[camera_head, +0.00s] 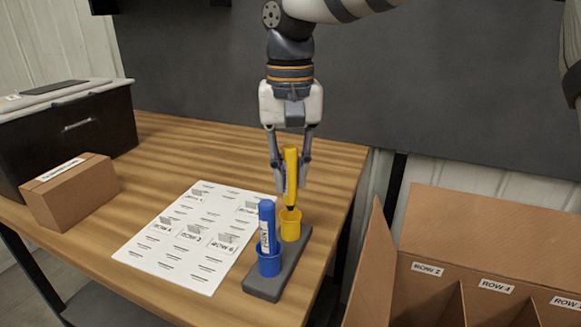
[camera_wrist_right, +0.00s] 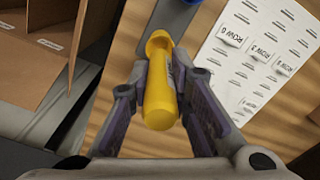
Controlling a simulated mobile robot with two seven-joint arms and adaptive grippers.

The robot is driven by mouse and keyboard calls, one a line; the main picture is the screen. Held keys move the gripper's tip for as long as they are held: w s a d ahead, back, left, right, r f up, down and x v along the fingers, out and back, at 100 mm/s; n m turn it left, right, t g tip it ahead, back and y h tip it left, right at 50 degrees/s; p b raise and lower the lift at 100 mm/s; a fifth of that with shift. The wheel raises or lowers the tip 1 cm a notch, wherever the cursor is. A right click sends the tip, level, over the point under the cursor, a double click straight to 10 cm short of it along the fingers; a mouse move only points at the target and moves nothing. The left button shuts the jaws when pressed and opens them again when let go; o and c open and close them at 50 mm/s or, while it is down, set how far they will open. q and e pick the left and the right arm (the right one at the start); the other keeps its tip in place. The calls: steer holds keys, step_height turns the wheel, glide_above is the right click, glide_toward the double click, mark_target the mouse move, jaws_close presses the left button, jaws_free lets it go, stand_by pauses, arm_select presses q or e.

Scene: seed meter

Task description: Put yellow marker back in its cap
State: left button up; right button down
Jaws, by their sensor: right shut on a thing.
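The yellow marker (camera_head: 291,172) is held upright, its dark tip pointing down just above or at the mouth of the yellow cap (camera_head: 290,224). I cannot tell whether the tip is inside the cap. My right gripper (camera_head: 290,163) is shut on the marker; the wrist view shows the marker (camera_wrist_right: 160,100) between the two fingers. The yellow cap stands in the grey holder (camera_head: 283,271). The blue marker (camera_head: 267,222) stands upright in the blue cap (camera_head: 270,261) at the holder's near end. My left gripper is not in view.
A white label sheet (camera_head: 148,252) lies left of the holder on the wooden table (camera_head: 200,148). A small cardboard box (camera_head: 88,196) and a black case (camera_head: 80,128) stand at the left. An open divided cardboard box (camera_head: 450,250) is beyond the table's right edge.

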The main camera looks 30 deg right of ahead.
mark_target(290, 203)
steer(key=shift+f, duration=0.1)
steer(key=shift+f, duration=0.5)
steer(key=shift+f, duration=0.1)
steer(key=shift+f, duration=0.4)
stand_by(0.4)
steer(key=shift+f, duration=0.5)
steer(key=shift+f, duration=0.75)
stand_by(1.0)
steer(key=c, duration=1.4)
jaws_free()
